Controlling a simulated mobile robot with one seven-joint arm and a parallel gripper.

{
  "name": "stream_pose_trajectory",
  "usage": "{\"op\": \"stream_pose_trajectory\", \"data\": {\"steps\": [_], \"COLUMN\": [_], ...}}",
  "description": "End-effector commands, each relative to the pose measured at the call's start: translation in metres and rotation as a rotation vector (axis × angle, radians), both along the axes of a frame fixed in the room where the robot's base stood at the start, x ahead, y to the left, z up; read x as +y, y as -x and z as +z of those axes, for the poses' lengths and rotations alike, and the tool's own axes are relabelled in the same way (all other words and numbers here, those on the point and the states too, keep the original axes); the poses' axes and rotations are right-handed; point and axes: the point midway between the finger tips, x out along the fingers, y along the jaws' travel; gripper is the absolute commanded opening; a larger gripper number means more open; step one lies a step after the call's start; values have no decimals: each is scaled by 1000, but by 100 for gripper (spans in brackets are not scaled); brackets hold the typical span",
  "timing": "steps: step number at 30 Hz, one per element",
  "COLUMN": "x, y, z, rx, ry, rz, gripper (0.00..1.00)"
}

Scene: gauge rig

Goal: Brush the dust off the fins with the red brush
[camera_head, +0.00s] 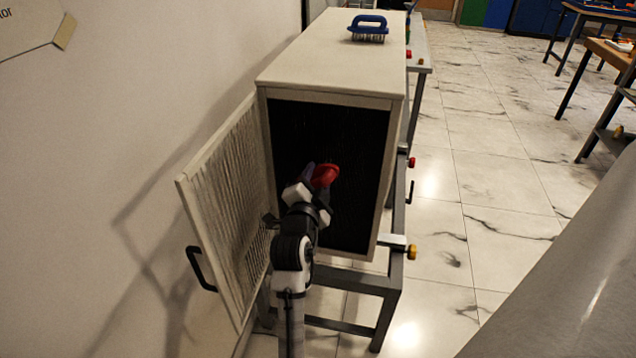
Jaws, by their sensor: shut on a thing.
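My gripper (316,178) is shut on the red brush (325,174). It is in front of the open end of a pale cabinet, seen from behind. Only the brush's red upper part shows; its bristles are hidden, and I cannot tell whether they touch anything. The fins (352,135) are inside the opening, a very dark panel with faint upright lines. My gripper and arm cover their lower left part. Dust on them is too dark and small to tell clearly.
The cabinet (335,45) stands on a grey metal frame. Its slatted door (228,205) with a black handle (201,268) hangs open at left, near the wall and close to my arm. A blue brush (368,28) lies on top. A yellow-ended latch (409,251) sticks out right. Floor right is clear.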

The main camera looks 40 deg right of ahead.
Motion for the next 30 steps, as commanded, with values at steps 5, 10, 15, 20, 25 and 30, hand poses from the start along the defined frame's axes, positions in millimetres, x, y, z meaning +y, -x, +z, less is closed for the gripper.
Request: {"op": "stream_pose_trajectory", "data": {"steps": [5,10,15,20,25,30], "x": [-1,-2,-2,-2,-1,0], "y": [-1,-2,-1,0,0,0], "z": [21,28,36,52,65,67], "rx": [-2,-2,-4,-5,-4,-3], "ry": [1,3,4,4,3,3], "rz": [0,0,-1,-2,0,-1], "gripper": [16,16,16,16,16,16]}}
